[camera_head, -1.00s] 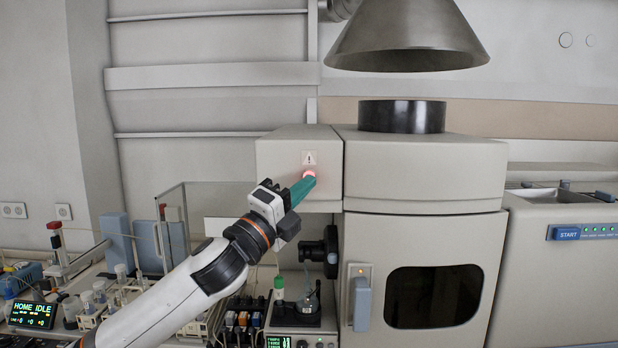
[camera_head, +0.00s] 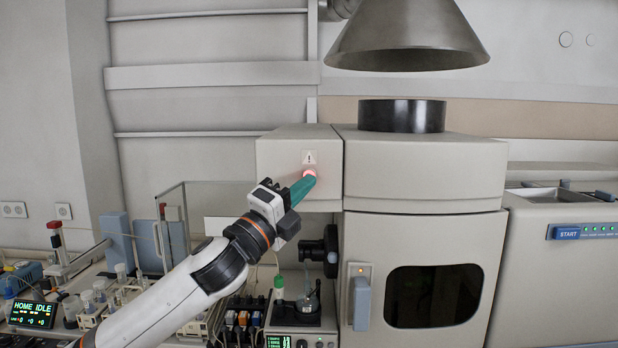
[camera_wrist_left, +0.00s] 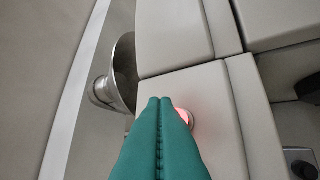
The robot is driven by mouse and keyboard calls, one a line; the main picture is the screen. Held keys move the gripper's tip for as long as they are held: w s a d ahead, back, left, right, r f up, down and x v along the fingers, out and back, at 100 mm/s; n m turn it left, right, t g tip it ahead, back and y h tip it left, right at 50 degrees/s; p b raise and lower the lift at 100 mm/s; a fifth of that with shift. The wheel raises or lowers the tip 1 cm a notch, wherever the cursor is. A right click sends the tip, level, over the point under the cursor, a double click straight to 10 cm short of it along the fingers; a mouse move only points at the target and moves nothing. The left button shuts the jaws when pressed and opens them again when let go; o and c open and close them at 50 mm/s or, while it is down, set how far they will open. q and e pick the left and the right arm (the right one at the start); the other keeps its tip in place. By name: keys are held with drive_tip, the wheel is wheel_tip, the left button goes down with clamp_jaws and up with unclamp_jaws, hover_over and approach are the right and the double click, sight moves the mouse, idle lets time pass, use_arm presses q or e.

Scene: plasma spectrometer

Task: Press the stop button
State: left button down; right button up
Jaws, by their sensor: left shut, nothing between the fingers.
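The stop button (camera_head: 310,173) glows red on the front of the spectrometer's upper left housing, below a warning triangle label (camera_head: 309,158). My left gripper (camera_head: 311,179) is shut and empty, with its green fingers pointing at the button and their tips at its lower edge in the head view. The tips cover part of the button. In the left wrist view the closed fingers (camera_wrist_left: 160,100) lie over the button, and its red glow (camera_wrist_left: 184,117) shows at their right side. I cannot tell whether the tips touch it. My right gripper is not in view.
The spectrometer door with a dark window (camera_head: 434,297) and a blue-grey handle (camera_head: 362,303) is right of my arm. A metal hood (camera_head: 407,38) hangs above. Glassware and a sampler display (camera_head: 33,313) stand at lower left. A START button (camera_head: 567,233) is far right.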

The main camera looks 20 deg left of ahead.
use_arm(q)
drive_tip(key=shift+w, duration=0.15)
idle(0.7)
drive_tip(key=shift+w+a, duration=0.15)
drive_tip(key=shift+w, duration=0.1)
drive_tip(key=shift+w+a+p, duration=0.1)
drive_tip(key=shift+w+p, duration=0.3)
drive_tip(key=shift+w, duration=0.05)
idle(0.7)
drive_tip(key=shift+s, duration=0.1)
drive_tip(key=shift+s+d, duration=0.2)
drive_tip(key=shift+s, duration=0.55)
drive_tip(key=shift+s+d, duration=0.25)
drive_tip(key=shift+s, duration=0.55)
drive_tip(key=shift+s+d, duration=0.2)
drive_tip(key=shift+s, duration=0.6)
drive_tip(key=shift+s+d, duration=0.25)
drive_tip(key=shift+s, duration=0.55)
